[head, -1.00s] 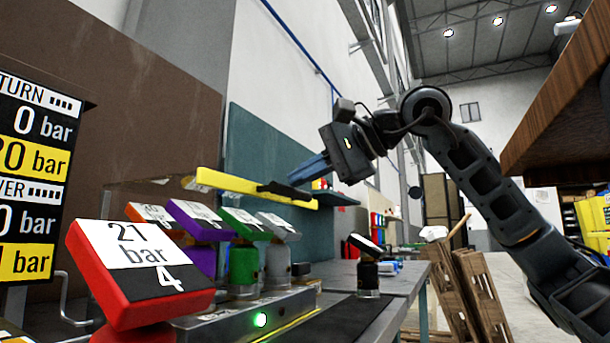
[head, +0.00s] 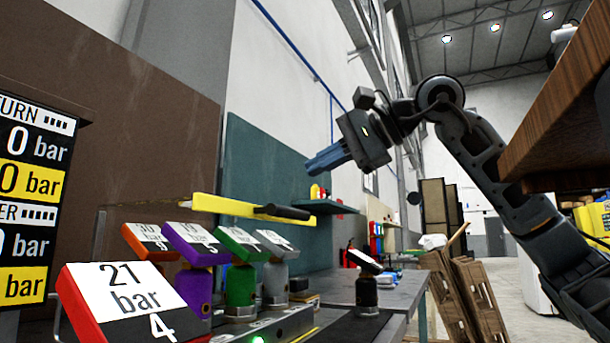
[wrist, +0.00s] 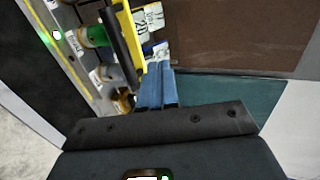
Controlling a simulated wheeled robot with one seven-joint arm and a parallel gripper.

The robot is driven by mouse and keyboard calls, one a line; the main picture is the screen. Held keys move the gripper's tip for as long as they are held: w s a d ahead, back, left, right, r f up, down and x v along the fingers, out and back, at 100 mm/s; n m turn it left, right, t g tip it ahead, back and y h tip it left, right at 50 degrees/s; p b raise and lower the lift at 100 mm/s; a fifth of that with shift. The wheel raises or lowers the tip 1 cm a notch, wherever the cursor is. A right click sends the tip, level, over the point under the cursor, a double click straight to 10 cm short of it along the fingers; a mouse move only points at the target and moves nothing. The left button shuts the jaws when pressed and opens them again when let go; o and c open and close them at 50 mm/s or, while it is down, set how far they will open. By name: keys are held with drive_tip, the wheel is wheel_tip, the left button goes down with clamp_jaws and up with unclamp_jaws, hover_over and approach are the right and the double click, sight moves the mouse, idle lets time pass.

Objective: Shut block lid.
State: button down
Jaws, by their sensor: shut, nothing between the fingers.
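The block lid shows as a yellow edge bar (head: 228,206) with a black handle (head: 282,212), held raised above a row of coloured valve heads on a metal block (head: 275,326). The rest of the lid is hard to make out. My gripper (head: 312,165) has blue fingers pressed together and empty. It is in the air above and to the right of the handle, apart from it. In the wrist view the shut fingers (wrist: 157,82) point toward the block, with the yellow bar (wrist: 132,32) and black handle (wrist: 120,50) just left of them.
A red block labelled 21 bar (head: 130,305) stands in the left foreground. A dark-topped fitting (head: 366,285) stands on the bench to the right. A pressure board (head: 30,180) is at far left. A wooden overhang (head: 560,110) is at upper right.

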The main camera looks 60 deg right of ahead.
drive_tip(key=s+d+r+p, duration=0.2)
drive_tip(key=s+d+r, duration=0.3)
drive_tip(key=s, duration=0.1)
drive_tip(key=shift+s+r, duration=0.15)
drive_tip(key=shift+s, duration=0.25)
drive_tip(key=shift+d, duration=0.1)
